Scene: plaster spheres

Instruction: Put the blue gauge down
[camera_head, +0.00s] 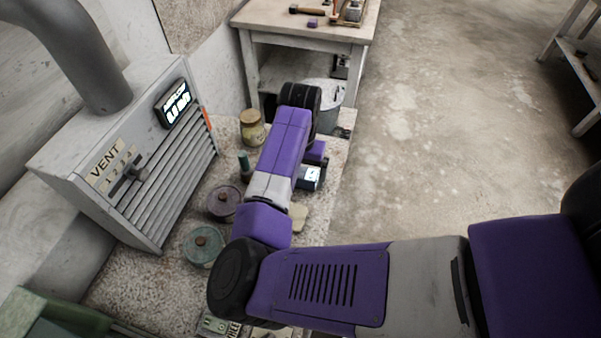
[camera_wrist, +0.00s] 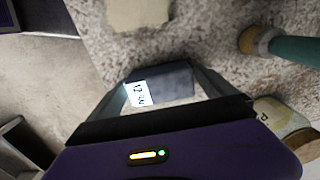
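The blue gauge (camera_head: 306,184) is a small dark blue block with a white lit display, beside the end of my arm in the head view. In the wrist view the gauge (camera_wrist: 172,82) sits between my two fingertips, its display showing dark digits. My gripper (camera_wrist: 160,84) has a fingertip against each side of it and appears shut on it. In the head view my gripper (camera_head: 313,170) is partly hidden by my wrist. The speckled worktop (camera_head: 170,287) lies below; I cannot tell how far the gauge is above it.
A beige slab (camera_head: 298,215), a green-handled tool (camera_head: 244,166), a lidded jar (camera_head: 252,130), and purple (camera_head: 223,203) and green (camera_head: 203,247) round lidded items stand around. A grey vent box (camera_head: 135,160) borders the left. A white bucket (camera_head: 328,98) stands beyond. The worktop's right edge is near.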

